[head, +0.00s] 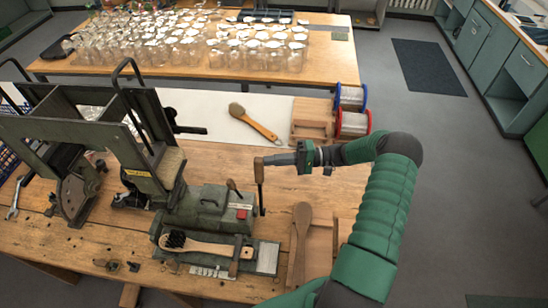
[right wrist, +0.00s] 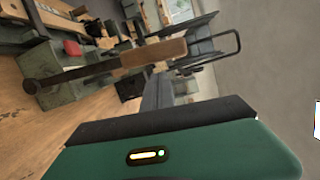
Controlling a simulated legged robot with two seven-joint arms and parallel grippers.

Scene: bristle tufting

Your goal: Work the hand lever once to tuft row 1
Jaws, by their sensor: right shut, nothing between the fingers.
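The tufting machine (head: 205,205) is a grey-green metal unit on the wooden bench. Its hand lever (head: 259,172) stands upright at the right side, with a brown wooden grip on a dark rod. The lever also shows in the right wrist view (right wrist: 153,53), just beyond my fingers. My right gripper (head: 272,159) is shut and empty, its tips at the upper part of the grip; I cannot tell whether they touch it. A wooden brush (head: 208,247) lies in the machine's front holder, with dark bristles at its left end. My left gripper is not in view.
A tall dark frame (head: 75,130) stands left of the machine. A wooden paddle-shaped blank (head: 300,235) lies to the right. Behind are another brush (head: 254,122) on a white sheet, a blue spool (head: 351,97) and a red spool (head: 353,124). Glass jars (head: 190,45) crowd the far table.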

